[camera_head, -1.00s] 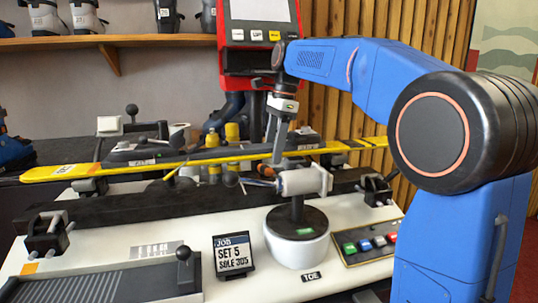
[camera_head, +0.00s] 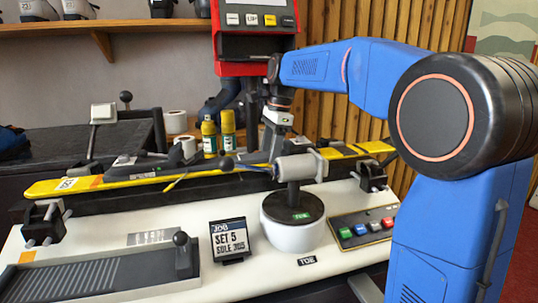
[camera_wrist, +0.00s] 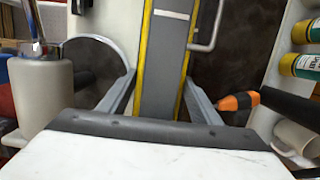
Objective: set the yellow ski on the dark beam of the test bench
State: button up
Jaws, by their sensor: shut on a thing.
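The yellow ski (camera_head: 120,182), with dark bindings on top, runs lengthwise along the bench, from the left clamp toward the right. My gripper (camera_head: 272,150) is shut on its middle. In the wrist view the ski (camera_wrist: 166,75) shows a grey top with yellow edges between my two fingers (camera_wrist: 160,100). The dark beam (camera_head: 110,204) runs just below the ski in the head view. The ski looks level with the beam and close over its top. I cannot tell whether they touch. A white-grey cylinder on a stand hides part of the beam.
The round-based stand (camera_head: 295,235) rises in front of the ski's middle. Clamps stand at the left (camera_head: 43,223) and right (camera_head: 371,175). A job card (camera_head: 230,240) and button panel (camera_head: 362,228) sit in front. Yellow bottles (camera_head: 228,132) stand behind. A red-framed screen (camera_head: 256,68) is at the back.

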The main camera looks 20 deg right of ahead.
jog(key=shift+f, duration=0.5)
jog(key=o, duration=1.8)
jog(key=shift+f, duration=0.1)
jog(key=shift+o, duration=0.2)
notch_tip(320, 180, up, 13)
jog(key=d, duration=0.2)
jog(key=shift+d, duration=0.15)
jog(key=shift+s, duration=0.1)
